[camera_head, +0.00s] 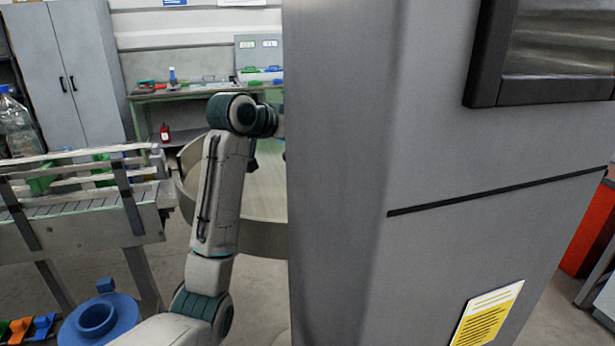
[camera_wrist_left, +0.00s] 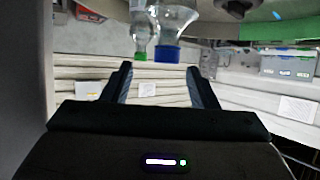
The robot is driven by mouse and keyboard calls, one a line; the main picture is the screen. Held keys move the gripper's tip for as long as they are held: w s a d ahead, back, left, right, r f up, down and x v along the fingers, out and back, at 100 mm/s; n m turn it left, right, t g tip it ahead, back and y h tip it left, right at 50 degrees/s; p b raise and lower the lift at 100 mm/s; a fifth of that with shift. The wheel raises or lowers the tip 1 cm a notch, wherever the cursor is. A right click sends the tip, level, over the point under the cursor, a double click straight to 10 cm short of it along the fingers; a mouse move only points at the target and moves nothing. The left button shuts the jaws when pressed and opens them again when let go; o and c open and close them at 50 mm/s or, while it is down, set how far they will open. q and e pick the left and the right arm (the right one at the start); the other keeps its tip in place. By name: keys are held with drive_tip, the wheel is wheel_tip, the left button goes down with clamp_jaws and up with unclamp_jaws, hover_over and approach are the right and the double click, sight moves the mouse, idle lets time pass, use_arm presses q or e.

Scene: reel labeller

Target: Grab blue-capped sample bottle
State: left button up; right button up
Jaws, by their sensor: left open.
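In the left wrist view, which looks upside down, a clear sample bottle with a blue cap (camera_wrist_left: 166,53) shows at the top middle, cap pointing down in the picture. My left gripper (camera_wrist_left: 159,68) is open, and its two dark fingers point toward the bottle. The blue cap appears between the fingertips, nearer the right finger, with nothing gripped. In the head view my left arm reaches behind a tall grey cabinet (camera_head: 340,180), which hides most of the gripper and the bottle. My right gripper is not in view.
A clear bottle with a green cap (camera_wrist_left: 141,56) stands close beside the blue-capped one, also between the fingers in the picture. In the head view, a round, rimmed table (camera_head: 262,235) lies behind my arm. A conveyor (camera_head: 85,230) stands at the left.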

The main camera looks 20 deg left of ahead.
use_arm(q)
drive_tip(key=p+x, duration=0.2)
drive_tip(key=x, duration=0.1)
drive_tip(key=a+x, duration=0.1)
drive_tip(key=x, duration=0.1)
drive_tip(key=shift+w+d+f+p, duration=0.15)
drive_tip(key=shift+f+p, duration=0.1)
drive_tip(key=shift+p, duration=0.15)
drive_tip(key=shift+w+d+f, duration=0.1)
drive_tip(key=shift+w+f, duration=0.1)
drive_tip(key=shift+w, duration=0.1)
drive_tip(key=shift+w+d+f, duration=0.15)
drive_tip(key=shift+w+f, duration=0.15)
drive_tip(key=shift+r, duration=0.15)
clamp_jaws()
